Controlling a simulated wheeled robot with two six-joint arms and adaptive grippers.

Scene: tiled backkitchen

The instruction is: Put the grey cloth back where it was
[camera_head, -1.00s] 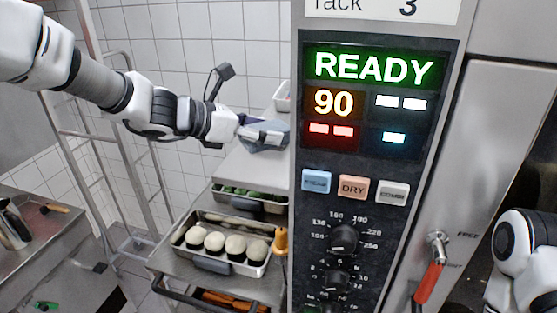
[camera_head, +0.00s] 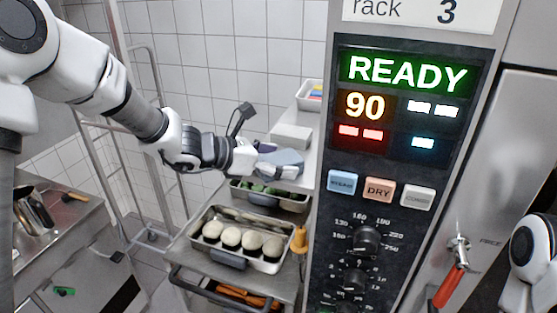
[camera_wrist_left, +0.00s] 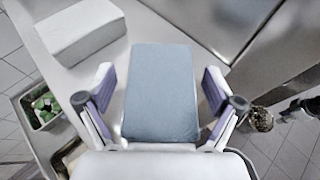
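The grey cloth (camera_head: 283,162) is a flat, folded blue-grey rectangle at the near end of the pale steel top. In the left wrist view the cloth (camera_wrist_left: 160,95) lies lengthwise between my left fingers. My left gripper (camera_head: 256,160) reaches it from the left; its fingers also show in the wrist view (camera_wrist_left: 160,98). They are spread, one on each side, with a visible gap to the cloth. I cannot tell whether the whole cloth rests on the surface. My right gripper is out of view; only part of my right arm shows at the right edge.
A white block (camera_head: 291,136) stands just behind the cloth, with a white bin (camera_head: 309,95) farther back. Below are a tray of greens (camera_head: 270,200) and a tray of round pale items (camera_head: 240,240). The oven control panel (camera_head: 395,180) stands close on the right.

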